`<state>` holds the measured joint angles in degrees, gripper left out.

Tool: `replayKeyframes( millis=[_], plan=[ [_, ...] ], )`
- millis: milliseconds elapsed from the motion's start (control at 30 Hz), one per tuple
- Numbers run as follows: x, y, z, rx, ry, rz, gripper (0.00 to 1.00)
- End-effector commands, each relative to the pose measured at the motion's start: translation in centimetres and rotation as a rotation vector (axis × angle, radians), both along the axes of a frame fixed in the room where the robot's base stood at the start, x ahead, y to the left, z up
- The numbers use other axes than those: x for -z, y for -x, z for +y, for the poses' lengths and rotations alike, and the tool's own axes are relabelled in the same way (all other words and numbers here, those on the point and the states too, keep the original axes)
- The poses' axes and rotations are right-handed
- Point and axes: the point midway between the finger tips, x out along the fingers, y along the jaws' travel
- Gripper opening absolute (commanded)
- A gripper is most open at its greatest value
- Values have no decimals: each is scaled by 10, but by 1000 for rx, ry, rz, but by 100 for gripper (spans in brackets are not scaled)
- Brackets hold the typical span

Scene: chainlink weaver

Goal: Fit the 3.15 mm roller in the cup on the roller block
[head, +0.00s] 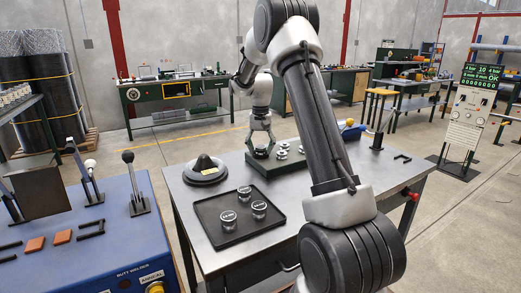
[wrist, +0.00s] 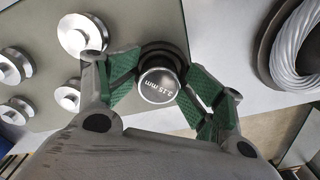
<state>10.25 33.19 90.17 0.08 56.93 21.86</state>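The 3.15 mm roller (wrist: 158,86) is a silver-topped cylinder, its label facing the wrist camera. My gripper (wrist: 160,88) has green pads against both sides of it and appears shut on it. My gripper also shows in the head view (head: 262,148), low over the roller block. A dark round cup (wrist: 163,52) shows just beyond the roller in the wrist view; the roller covers part of it. I cannot tell whether the roller's lower end is inside the cup. The roller block (head: 262,165) is a dark green plate on the table, with several silver rollers (wrist: 82,36) on it.
A black tray (head: 240,240) with three labelled rollers (head: 228,220) stands at the table's front. A dark cone with a grey ring (head: 205,170) stands left of the block; the ring (wrist: 298,45) is close on the wrist view's right. A blue butt welder (head: 100,240) stands at front left.

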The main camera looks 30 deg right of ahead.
Motion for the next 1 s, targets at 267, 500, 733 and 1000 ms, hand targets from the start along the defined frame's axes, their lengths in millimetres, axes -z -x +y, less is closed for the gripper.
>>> replayKeyframes(
  millis=[267,500,733,1000],
  plan=[
    [-57,-2,0,0,2,-7,62],
    [-101,-1,0,0,0,-4,62],
    [-116,-1,0,0,1,-3,62],
    [-116,-1,0,0,0,-2,62]
  ],
)
